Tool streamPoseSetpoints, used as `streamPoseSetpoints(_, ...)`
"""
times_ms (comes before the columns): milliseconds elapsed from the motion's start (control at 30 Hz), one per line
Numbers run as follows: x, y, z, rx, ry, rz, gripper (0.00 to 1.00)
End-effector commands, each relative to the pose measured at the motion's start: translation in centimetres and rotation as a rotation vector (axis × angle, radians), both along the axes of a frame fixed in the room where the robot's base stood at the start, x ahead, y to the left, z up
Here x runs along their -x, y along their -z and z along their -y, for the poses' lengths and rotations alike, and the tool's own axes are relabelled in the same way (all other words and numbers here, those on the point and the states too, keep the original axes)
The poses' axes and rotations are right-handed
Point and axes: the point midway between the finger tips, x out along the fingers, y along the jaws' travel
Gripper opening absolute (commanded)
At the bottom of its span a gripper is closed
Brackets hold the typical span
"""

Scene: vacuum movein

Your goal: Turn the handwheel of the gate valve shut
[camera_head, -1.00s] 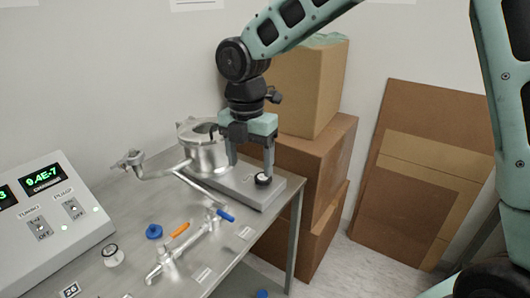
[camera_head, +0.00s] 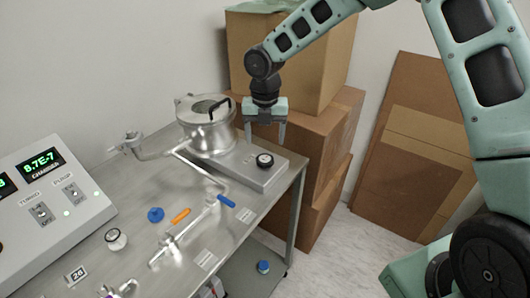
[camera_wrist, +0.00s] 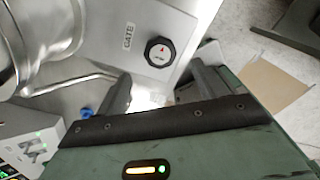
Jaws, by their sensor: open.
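The gate valve's handwheel is a small black knob (camera_head: 265,160) with a light top, on the grey block (camera_head: 245,180) at the table's right end. In the wrist view the black knob (camera_wrist: 160,51) shows a red mark on its face, beside a "GATE" label (camera_wrist: 128,37). My gripper (camera_head: 265,138) is open and points down above the block, a little above and behind the knob in the head view. In the wrist view the knob lies beyond my two fingers (camera_wrist: 153,90), not between them. Nothing is seen in the jaws.
A metal chamber with a black-handled lid (camera_head: 203,115) stands left of the knob. A control box (camera_head: 45,200) reads 8.7E-7. Orange (camera_head: 180,216) and blue (camera_head: 227,201) valve levers are on the pipework in front. Cardboard boxes (camera_head: 310,130) stand behind the table.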

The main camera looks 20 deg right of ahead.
Motion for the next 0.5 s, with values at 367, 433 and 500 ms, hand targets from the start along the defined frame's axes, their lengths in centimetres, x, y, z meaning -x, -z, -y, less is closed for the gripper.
streamPoseSetpoints(367,0.0,6.1,-0.1,0.0,0.0,-0.001,0.7)
streamPoseSetpoints(433,0.0,6.6,0.0,0.001,0.0,0.0,0.7)
streamPoseSetpoints(500,0.0,7.0,0.0,0.001,0.0,0.0,0.7)
